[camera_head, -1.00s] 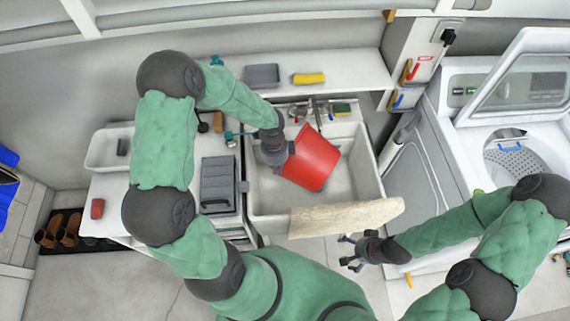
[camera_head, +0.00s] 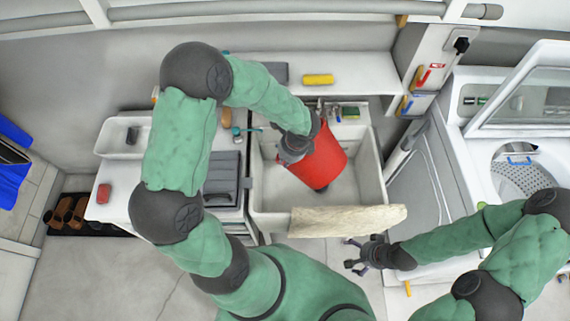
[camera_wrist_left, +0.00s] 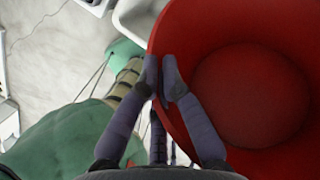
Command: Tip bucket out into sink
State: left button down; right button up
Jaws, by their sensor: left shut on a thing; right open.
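A red bucket (camera_head: 325,165) is tilted inside the white sink (camera_head: 372,182), over its basin. My left gripper (camera_head: 290,158) is at the bucket's left side, and the wrist partly covers the bucket. In the left wrist view my left gripper (camera_wrist_left: 160,82) is shut on the rim of the bucket (camera_wrist_left: 205,30), with one finger on each side of the wall. The bucket's inside looks empty there. My right gripper (camera_head: 360,256) is open and empty, in front of the sink's right part and apart from it.
A beige cloth (camera_head: 345,219) hangs over the sink's front edge. A yellow item (camera_head: 318,79) lies on the back shelf. A grey case (camera_head: 222,178) is on the counter left of the sink. A washing machine (camera_head: 520,175) with a raised lid stands at the right.

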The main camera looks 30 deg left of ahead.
pick_arm(q)
jog(key=shift+d+r+y+b, duration=0.15)
jog(key=shift+r+y+b, duration=0.6)
jog(key=shift+y+b, duration=0.4)
jog(key=shift+r+t+y+b, duration=0.15)
jog(key=shift+r+y+b, duration=0.25)
jog(key=shift+r+y, duration=0.8)
jog(key=shift+r+t+y+b, duration=0.1)
jog(key=shift+r+y+b, duration=0.5)
jog(key=shift+y, duration=1.05)
jog(key=shift+r+t+y+b, duration=0.15)
jog(key=shift+r+y+b, duration=0.1)
jog(key=shift+r+y, duration=1.05)
jog(key=shift+f, duration=0.15)
